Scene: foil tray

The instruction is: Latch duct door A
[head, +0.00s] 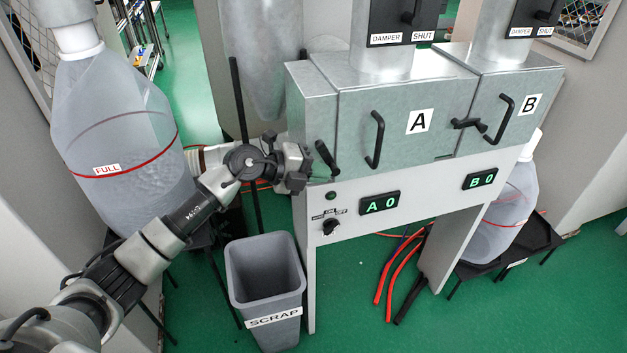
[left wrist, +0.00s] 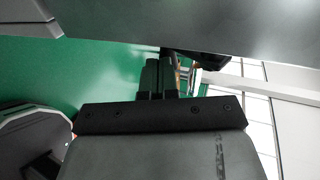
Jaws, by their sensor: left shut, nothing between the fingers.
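Duct door A (head: 405,105) is a grey metal panel with an "A" label and a black bar handle (head: 375,140). It looks closed, about flush with the housing. A black latch lever (head: 327,158) at its left edge is steeply tilted and does not visibly lie across the door. My left gripper (head: 307,168) is just left of and close to this lever; whether they touch I cannot tell. In the left wrist view its dark fingers (left wrist: 160,78) are together and empty, with a black part (left wrist: 205,60) just beyond them. My right gripper is out of view.
Door B (head: 520,105) stands to the right, with a near-level black lever (head: 469,124) at its left edge. Below are displays reading A 0 (head: 379,203) and B 0 (head: 480,180), and a knob (head: 330,227). A grey scrap bin (head: 265,270) stands below my left arm, beside a full bag (head: 120,140).

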